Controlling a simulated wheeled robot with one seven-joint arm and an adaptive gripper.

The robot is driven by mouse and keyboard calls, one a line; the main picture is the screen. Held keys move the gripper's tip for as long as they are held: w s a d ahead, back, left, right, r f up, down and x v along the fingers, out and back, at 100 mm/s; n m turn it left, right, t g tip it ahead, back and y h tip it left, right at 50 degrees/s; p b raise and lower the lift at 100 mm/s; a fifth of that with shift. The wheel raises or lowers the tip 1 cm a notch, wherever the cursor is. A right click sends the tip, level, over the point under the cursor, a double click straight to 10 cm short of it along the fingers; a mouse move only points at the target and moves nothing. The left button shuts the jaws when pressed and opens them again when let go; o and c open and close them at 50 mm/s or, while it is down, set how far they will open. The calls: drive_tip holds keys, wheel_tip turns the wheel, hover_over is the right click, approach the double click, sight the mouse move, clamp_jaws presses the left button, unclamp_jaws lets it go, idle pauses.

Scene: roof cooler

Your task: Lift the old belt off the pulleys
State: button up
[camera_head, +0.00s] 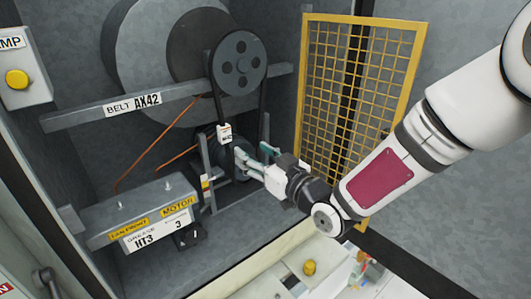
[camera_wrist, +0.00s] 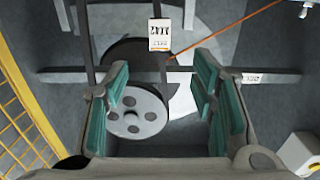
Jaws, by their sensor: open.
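The black belt (camera_head: 263,98) runs from the large upper pulley (camera_head: 238,62) down to the lower pulley, which is mostly hidden behind my gripper in the head view. A white tag (camera_head: 224,134) sits on the left strand. My gripper (camera_head: 252,154) is open in front of the lower pulley. No belt is clearly held between the fingers.
A grey rail (camera_head: 180,95) labelled BELT AX42 crosses behind the belt. A yellow mesh guard (camera_head: 362,80) stands right of the pulleys. A grey motor box (camera_head: 140,210) is at lower left, with orange cables above. A yellow knob (camera_head: 310,267) is at the front.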

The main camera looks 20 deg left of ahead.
sight(227, 134)
drive_tip(key=b+x, duration=0.4)
drive_tip(key=x, duration=0.9)
drive_tip(key=shift+w+f+b, duration=0.15)
drive_tip(key=shift+b, duration=0.25)
drive_tip(key=shift+b+x, duration=0.35)
drive_tip(key=shift+x, duration=0.45)
clamp_jaws()
